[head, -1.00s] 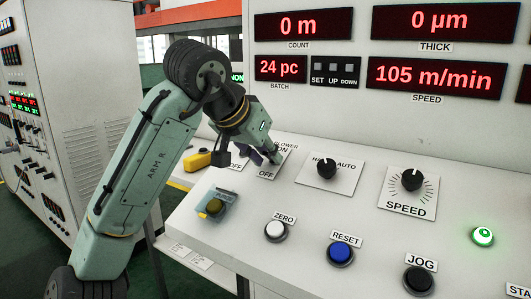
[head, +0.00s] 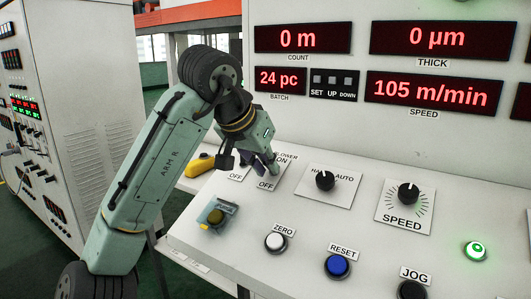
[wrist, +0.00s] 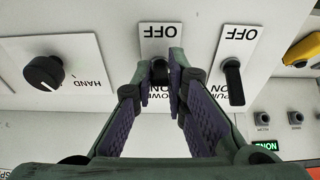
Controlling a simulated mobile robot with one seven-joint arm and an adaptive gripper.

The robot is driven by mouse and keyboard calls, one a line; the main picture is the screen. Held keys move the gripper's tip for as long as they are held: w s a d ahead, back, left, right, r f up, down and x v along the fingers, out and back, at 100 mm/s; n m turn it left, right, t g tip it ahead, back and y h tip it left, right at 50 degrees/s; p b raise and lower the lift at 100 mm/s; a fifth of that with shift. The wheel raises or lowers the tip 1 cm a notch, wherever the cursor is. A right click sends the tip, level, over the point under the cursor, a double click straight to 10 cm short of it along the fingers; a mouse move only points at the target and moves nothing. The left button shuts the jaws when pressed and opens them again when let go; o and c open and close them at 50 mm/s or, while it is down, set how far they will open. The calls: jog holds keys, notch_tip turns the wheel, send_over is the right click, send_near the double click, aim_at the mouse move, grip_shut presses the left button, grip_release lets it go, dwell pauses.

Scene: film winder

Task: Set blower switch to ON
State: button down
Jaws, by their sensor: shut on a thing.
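The blower switch plate (head: 266,184) is on the sloped console, with OFF at its near end and ON at its far end. The dark blower lever (wrist: 160,72) stands between my fingertips in the wrist view. My gripper (head: 274,168) is over this plate, shut on the lever; it also shows in the wrist view (wrist: 161,66). The fingers hide much of the lever and part of the lettering, so I cannot tell clearly which way it points.
Right beside it in the wrist view is a similar dark switch (wrist: 233,82). The HAND/AUTO knob (head: 325,180) and SPEED knob (head: 408,193) stand to the right in the head view. A yellow object (head: 199,166) lies left. The ZERO (head: 276,242) and RESET (head: 338,265) buttons are nearer.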

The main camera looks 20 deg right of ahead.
jog(key=r+p, duration=0.1)
jog(key=p, duration=0.1)
jog(key=g+y+p, duration=0.1)
jog(key=shift+w+d+r+p, duration=0.1)
jog(key=shift+d+r+p, duration=0.1)
jog(key=shift+r+p, duration=0.15)
jog(key=shift+w+d+g+y+p, duration=0.15)
jog(key=shift+g+y+p, duration=0.25)
jog(key=shift+y+p, duration=0.35)
jog(key=shift+w+d+f+g+y+p, duration=0.1)
jog(key=shift+w+d+g+y+p, duration=0.1)
jog(key=shift+g+y+p, duration=0.3)
jog(key=shift+w+d+g+y, duration=0.3)
jog(key=shift+g+y, duration=0.3)
jog(key=shift+y, duration=0.25)
jog(key=shift+w+d+g+y, duration=0.15)
jog(key=shift+d+g+y, duration=0.15)
jog(key=shift+g+y, duration=0.4)
jog(key=shift+f+y, duration=0.1)
jog(key=shift+y, duration=0.2)
jog(key=c, duration=1.6)
grip_release()
jog(key=shift+f, duration=0.1)
